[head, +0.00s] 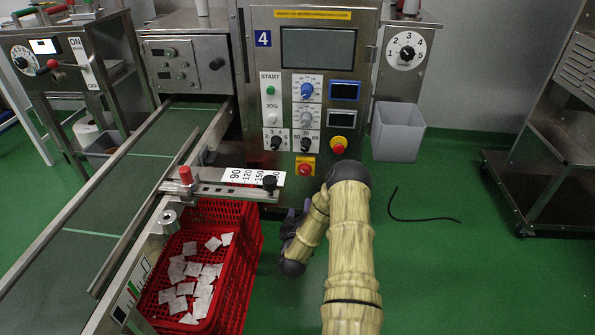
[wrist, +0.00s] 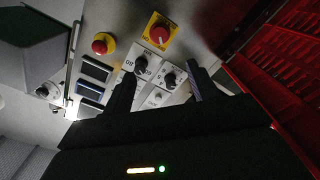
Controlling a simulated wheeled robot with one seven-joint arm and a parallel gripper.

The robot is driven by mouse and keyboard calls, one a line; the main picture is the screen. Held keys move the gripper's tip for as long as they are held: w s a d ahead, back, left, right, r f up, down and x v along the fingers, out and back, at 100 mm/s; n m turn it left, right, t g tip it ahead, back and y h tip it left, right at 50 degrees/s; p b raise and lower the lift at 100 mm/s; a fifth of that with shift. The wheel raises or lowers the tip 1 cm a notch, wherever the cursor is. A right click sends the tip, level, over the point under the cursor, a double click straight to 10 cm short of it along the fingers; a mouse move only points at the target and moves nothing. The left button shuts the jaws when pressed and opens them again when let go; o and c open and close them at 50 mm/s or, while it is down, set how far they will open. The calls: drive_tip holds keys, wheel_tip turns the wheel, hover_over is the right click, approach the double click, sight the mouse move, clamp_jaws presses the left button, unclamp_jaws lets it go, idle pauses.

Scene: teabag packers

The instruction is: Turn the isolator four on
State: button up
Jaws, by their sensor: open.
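The isolator (head: 305,166) is a red rotary knob on a yellow plate, low on the front panel of the machine marked 4 (head: 263,39). In the wrist view the isolator (wrist: 160,34) is at top centre, beyond the fingertips, tilted in the picture. I cannot tell its setting. My gripper (wrist: 162,88) is open and empty, its two dark fingers apart and not touching the knob. In the head view my gripper (head: 293,218) is low in front of the panel, below the isolator and partly hidden by my arm.
A red emergency button (head: 339,146) on yellow sits up and right of the isolator. Black knobs (head: 276,142) are above it. A red crate (head: 254,250) with white teabags stands left of my gripper. A conveyor (head: 110,185) runs further left. Green floor is open at right, with a black cable (head: 425,219).

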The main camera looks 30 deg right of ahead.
sight(304, 172)
drive_tip(key=shift+w, duration=0.15)
drive_tip(key=b+x, duration=0.7)
drive_tip(key=x, duration=0.9)
drive_tip(key=shift+f, duration=0.15)
drive_tip(key=shift+x, duration=0.8)
drive_tip(key=c, duration=1)
